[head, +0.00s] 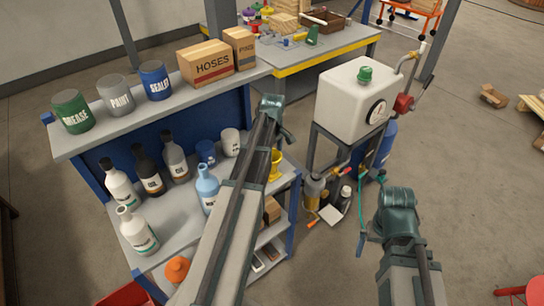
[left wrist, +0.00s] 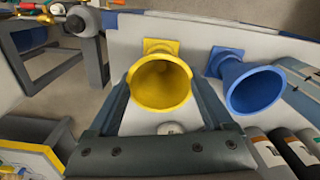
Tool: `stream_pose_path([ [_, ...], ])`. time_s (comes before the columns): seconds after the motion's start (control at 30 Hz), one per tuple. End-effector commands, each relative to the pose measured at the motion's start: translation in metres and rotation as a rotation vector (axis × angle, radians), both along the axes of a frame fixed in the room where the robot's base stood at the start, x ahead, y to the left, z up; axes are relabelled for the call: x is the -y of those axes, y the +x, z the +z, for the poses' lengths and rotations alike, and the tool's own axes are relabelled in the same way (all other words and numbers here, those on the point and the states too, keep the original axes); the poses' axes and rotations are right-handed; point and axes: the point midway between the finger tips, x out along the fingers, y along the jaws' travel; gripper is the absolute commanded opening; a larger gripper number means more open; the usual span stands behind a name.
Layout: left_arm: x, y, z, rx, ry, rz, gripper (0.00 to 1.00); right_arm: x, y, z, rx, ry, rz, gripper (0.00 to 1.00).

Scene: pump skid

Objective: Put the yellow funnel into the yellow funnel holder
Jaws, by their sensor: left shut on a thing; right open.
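The yellow funnel (left wrist: 160,84) shows in the left wrist view with its round mouth facing the camera. My left gripper (left wrist: 164,98) is shut on it, with one finger along each side. A yellow square block, the yellow funnel holder (left wrist: 160,46), shows just behind the funnel's far rim. The spout is hidden, so I cannot tell whether it is inside the holder. In the head view a yellow piece (head: 275,166) shows at the shelf's right end, partly hidden by my left arm. My right gripper (head: 396,208) is open and empty, over the floor at the right.
A blue funnel (left wrist: 252,90) stands close to the right of the yellow one, with a blue block behind it. A white tank (head: 350,98) is on a frame to the right.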

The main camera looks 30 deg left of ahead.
Motion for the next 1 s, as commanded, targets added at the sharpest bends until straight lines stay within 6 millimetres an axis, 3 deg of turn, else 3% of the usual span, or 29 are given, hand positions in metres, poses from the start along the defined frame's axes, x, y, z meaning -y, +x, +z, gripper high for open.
stream_pose_path([
  [0.3, 0.000, 0.000, -0.002, 0.000, 0.000, 0.000, 0.08, 0.000, 0.000, -0.002, 0.000, 0.000, 0.000, 1.00],
  [0.33, 0.000, 0.000, -0.002, 0.000, 0.000, 0.000, 0.90, 0.000, 0.000, -0.002, 0.000, 0.000, 0.000, 1.00],
  [0.4, 0.000, 0.000, -0.002, 0.000, 0.000, 0.000, 1.00, 0.000, 0.000, -0.002, 0.000, 0.000, 0.000, 1.00],
  [0.77, 0.000, 0.000, 0.002, 0.000, 0.000, 0.000, 1.00, 0.000, 0.000, 0.002, 0.000, 0.000, 0.000, 1.00],
  [1.0, 0.000, 0.000, 0.021, 0.000, 0.000, 0.000, 1.00, 0.000, 0.000, 0.021, 0.000, 0.000, 0.000, 1.00],
])
